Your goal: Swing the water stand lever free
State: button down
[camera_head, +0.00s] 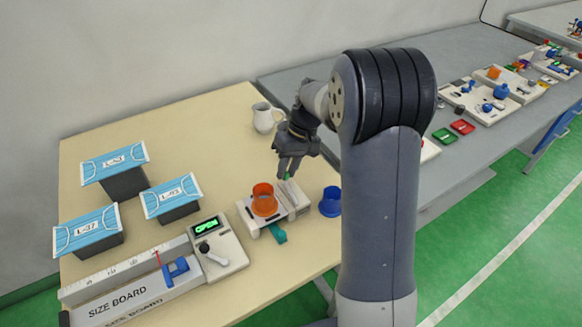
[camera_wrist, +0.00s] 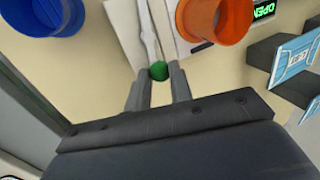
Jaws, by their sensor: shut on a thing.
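The water stand (camera_head: 249,220) is a low white fixture on the beige table, holding an orange cup (camera_head: 264,206). On its right side is a pale lever arm with a green knob at its end. My gripper (camera_head: 287,176) is over the stand's far right side, its fingers pointing down. In the wrist view the fingertips close on the green knob (camera_wrist: 158,71), with the white stand (camera_wrist: 129,30) and the orange cup (camera_wrist: 213,22) just beyond. A teal piece (camera_head: 279,236) sticks out at the stand's front. The lever's exact angle is hard to tell.
A blue cup (camera_head: 330,205) stands close right of the stand. A white jug (camera_head: 263,119) stands behind. To the left are a control box (camera_head: 228,262) reading OPEN, a size board (camera_head: 125,295) and mask-topped dark blocks (camera_head: 125,182). The table behind the masks is clear.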

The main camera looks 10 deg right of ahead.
jog(key=shift+a+n+g, duration=0.3)
jog(key=shift+n, duration=0.6)
jog(key=c, duration=1.3)
grip_release()
jog(key=shift+r, duration=0.1)
jog(key=v, duration=1)
jog(key=shift+w+r, duration=0.1)
jog(key=shift+r, duration=0.3)
